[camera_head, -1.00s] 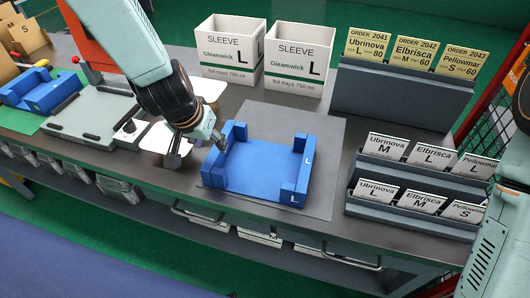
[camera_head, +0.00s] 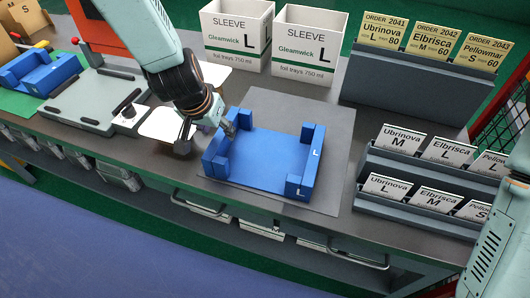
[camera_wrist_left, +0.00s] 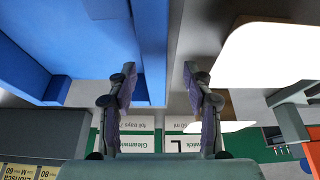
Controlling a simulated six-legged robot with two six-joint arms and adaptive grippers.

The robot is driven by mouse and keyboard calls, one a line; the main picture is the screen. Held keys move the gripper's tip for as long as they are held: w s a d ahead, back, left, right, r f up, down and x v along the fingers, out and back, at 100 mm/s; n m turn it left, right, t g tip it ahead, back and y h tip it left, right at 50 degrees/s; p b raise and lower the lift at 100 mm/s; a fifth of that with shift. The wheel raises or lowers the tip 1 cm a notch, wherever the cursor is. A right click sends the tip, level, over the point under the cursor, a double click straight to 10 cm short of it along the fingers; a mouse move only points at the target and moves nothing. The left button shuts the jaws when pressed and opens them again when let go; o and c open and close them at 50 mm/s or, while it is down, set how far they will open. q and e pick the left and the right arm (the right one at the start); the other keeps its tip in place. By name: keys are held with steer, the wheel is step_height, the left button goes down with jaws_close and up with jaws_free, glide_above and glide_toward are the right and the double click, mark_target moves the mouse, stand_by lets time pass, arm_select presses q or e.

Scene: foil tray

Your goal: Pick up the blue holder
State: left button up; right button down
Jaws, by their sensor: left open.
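The blue holder (camera_head: 268,160), marked L, lies flat on a grey mat in the middle of the bench. It has a flat floor and raised walls at its left and right ends. My left gripper (camera_head: 206,138) is at its left end, open and empty, one finger on each side of the left wall. In the left wrist view the holder (camera_wrist_left: 60,45) fills the upper left. Its wall edge shows between the open fingers of my left gripper (camera_wrist_left: 160,90); contact cannot be told. My right gripper is out of view; only part of that arm shows at the right edge.
Another blue holder (camera_head: 40,72) sits on a green mat at the far left. A grey fixture (camera_head: 95,98) and white plates (camera_head: 163,125) lie left of my gripper. Two sleeve boxes (camera_head: 308,45) stand behind. Card racks (camera_head: 420,85) fill the right. The grey mat (camera_head: 320,120) has bare room around the holder.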

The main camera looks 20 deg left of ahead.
mark_target(221, 133)
arm_select(q)
steer(key=b+x, duration=0.2)
steer(key=x, duration=0.1)
steer(key=shift+w+d+f, duration=0.1)
steer(key=shift+d+f, duration=0.2)
steer(key=shift+d, duration=0.05)
steer(key=shift+d+f, duration=0.1)
steer(key=shift+d, duration=0.05)
steer(key=shift+a, duration=0.4)
steer(key=shift+c, duration=0.9)
steer(key=shift+d, duration=0.3)
steer(key=c, duration=0.5)
steer(key=shift+a, duration=0.15)
jaws_close()
